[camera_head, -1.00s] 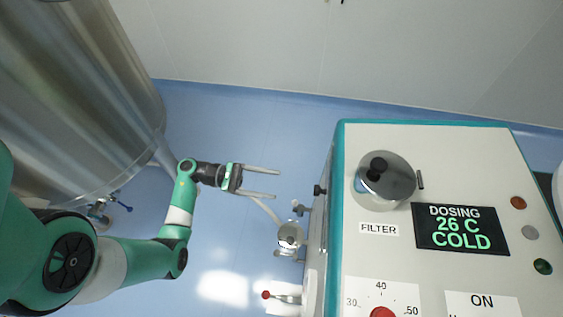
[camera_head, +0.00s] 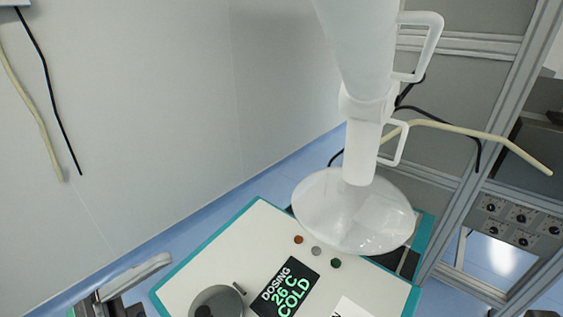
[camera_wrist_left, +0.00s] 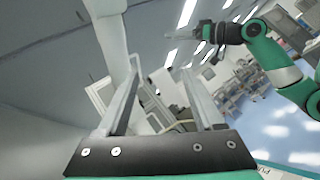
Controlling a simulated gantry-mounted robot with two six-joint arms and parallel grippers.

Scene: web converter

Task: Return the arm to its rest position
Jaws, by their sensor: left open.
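My left gripper (camera_wrist_left: 160,72) shows its two long grey fingers spread apart in the left wrist view, with nothing between them. In the head view only part of it (camera_head: 132,274) shows, at the lower left, beside the left edge of the dosing machine (camera_head: 215,262). Most of the left arm is out of the head view. A green and black arm, which looks like my right one, crosses the upper right of the wrist view. Its gripper (camera_wrist_left: 206,32) is too small to judge.
The machine's panel has a black display (camera_head: 286,288) reading DOSING 26 C COLD and a round filter cap (camera_head: 217,300). A white funnel (camera_head: 366,60) hangs over a pale round bowl (camera_head: 325,215). A grey frame (camera_head: 490,150) stands at the right. A wall (camera_head: 200,130) is behind.

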